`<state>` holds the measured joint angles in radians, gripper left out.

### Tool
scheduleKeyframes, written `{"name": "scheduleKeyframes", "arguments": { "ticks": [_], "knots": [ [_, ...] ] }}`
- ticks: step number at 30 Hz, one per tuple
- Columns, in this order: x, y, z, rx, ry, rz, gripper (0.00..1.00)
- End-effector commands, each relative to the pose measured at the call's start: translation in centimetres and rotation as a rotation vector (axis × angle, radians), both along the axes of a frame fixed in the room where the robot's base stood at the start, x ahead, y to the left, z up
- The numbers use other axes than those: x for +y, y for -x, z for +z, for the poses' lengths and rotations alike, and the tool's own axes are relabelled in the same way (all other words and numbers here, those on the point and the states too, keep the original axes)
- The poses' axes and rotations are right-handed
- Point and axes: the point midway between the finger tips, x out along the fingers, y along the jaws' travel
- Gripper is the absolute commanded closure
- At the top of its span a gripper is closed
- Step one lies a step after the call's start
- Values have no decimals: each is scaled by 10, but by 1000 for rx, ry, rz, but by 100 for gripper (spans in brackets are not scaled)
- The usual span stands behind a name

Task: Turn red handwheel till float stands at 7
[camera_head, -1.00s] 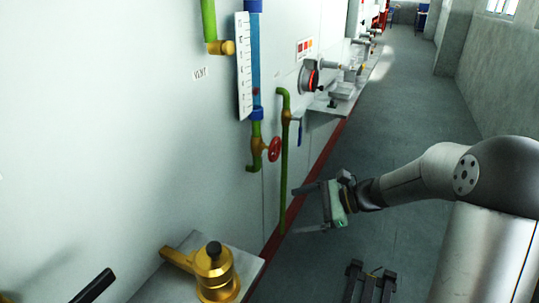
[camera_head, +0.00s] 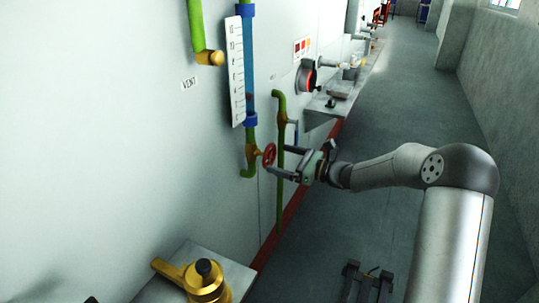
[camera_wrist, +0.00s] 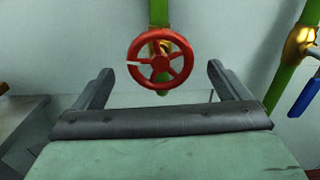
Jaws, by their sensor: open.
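The red handwheel (camera_head: 269,155) sits on a brass valve in the green pipe below the blue sight tube (camera_head: 250,55). In the wrist view the handwheel (camera_wrist: 160,64) is centred between and ahead of my fingers, with a white mark on its left spoke. My gripper (camera_head: 284,162) is open and empty, close in front of the wheel; I see no contact. A white scale (camera_head: 236,72) stands beside the tube. A small dark red float (camera_head: 249,97) shows low in the tube. The scale numbers are too small to read.
A green pipe (camera_head: 280,190) with a blue-handled valve (camera_wrist: 305,97) runs just right of the wheel. A brass fitting (camera_head: 205,279) stands on a grey shelf in front. More equipment lines the wall beyond.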

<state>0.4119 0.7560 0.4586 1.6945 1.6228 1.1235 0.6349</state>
Motion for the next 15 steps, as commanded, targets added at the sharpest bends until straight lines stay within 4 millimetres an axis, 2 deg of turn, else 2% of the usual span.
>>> {"name": "scheduleKeyframes", "arguments": {
  "ticks": [1,6,15],
  "knots": [
    [11,-4,1,0,-1,4,5],
    [33,-14,0,0,-1,2,5],
    [46,-19,0,-1,1,0,5]
  ]
}}
